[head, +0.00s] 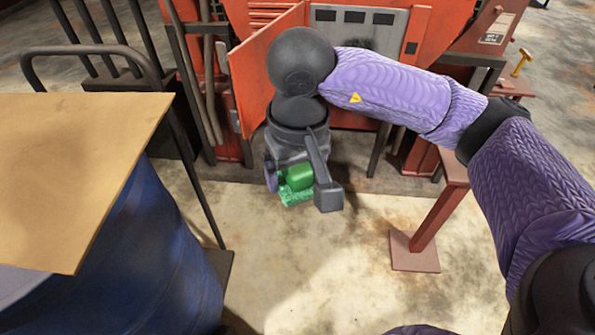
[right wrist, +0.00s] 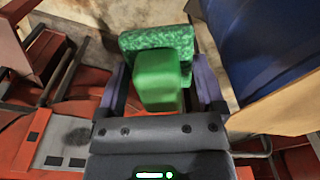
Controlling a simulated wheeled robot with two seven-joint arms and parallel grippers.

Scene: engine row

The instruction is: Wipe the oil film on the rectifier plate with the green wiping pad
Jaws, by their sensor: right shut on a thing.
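My right gripper (head: 298,186) is shut on the green wiping pad (head: 296,178) and holds it in the air in front of the orange machine. In the right wrist view the pad's block handle (right wrist: 160,80) sits between the fingers, with its mottled green face (right wrist: 157,38) beyond the fingertips. A grey plate (head: 400,17) with dark rectangles, which looks like the rectifier plate, is on the machine behind my arm. A dark smudge (head: 358,43) shows at its lower part, partly hidden by my forearm. The pad is apart from the plate. My left gripper is out of view.
An open orange door (head: 258,75) stands left of the plate, close to my right wrist. A tan board (head: 70,150) lies over a blue drum (head: 160,255) at left. A red post (head: 437,215) stands at right. The concrete floor between is clear.

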